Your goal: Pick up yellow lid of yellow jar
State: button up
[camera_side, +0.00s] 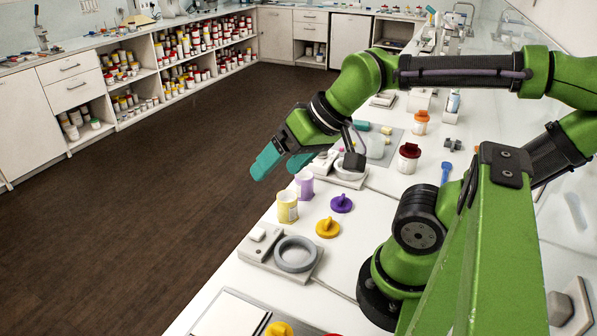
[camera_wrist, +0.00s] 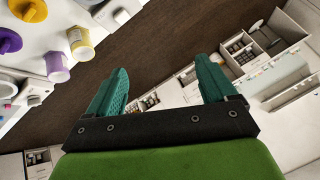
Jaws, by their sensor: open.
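The yellow lid (camera_side: 328,227) with a raised knob lies on the white counter, beside the yellow jar (camera_side: 288,207). The jar stands upright near the counter's front edge and its top looks uncovered. In the wrist view the yellow lid (camera_wrist: 28,9) is cut by the top left corner, and the yellow jar (camera_wrist: 80,43) is right of it. My gripper (camera_side: 277,162) has teal fingers and is raised, pointing out past the counter's edge, beyond the jars. In the wrist view my gripper (camera_wrist: 162,85) is open and empty, with only floor and far cabinets between its fingers.
A purple lid (camera_side: 341,203) and a purple jar (camera_side: 304,184) stand close behind the yellow ones. A grey ring device (camera_side: 295,254) is in front. A red-lidded jar (camera_side: 409,158) and an orange-lidded jar (camera_side: 421,122) stand further back. Another yellow lid (camera_side: 279,329) shows at the bottom.

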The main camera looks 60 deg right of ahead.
jog(key=shift+o, duration=0.4)
jog(key=n+g+h, duration=0.2)
jog(key=n+g, duration=0.2)
jog(key=g, duration=0.3)
send_over(328, 220)
notch_tip(328, 220, down, 8)
jog(key=f, duration=1)
jog(key=shift+s+d+f, duration=0.15)
jog(key=shift+s+f, duration=0.05)
jog(key=shift+f, duration=0.2)
jog(key=shift+w+f, duration=0.15)
jog(key=shift+f, duration=2.55)
jog(key=shift+c, duration=0.3)
jog(key=c, duration=0.9)
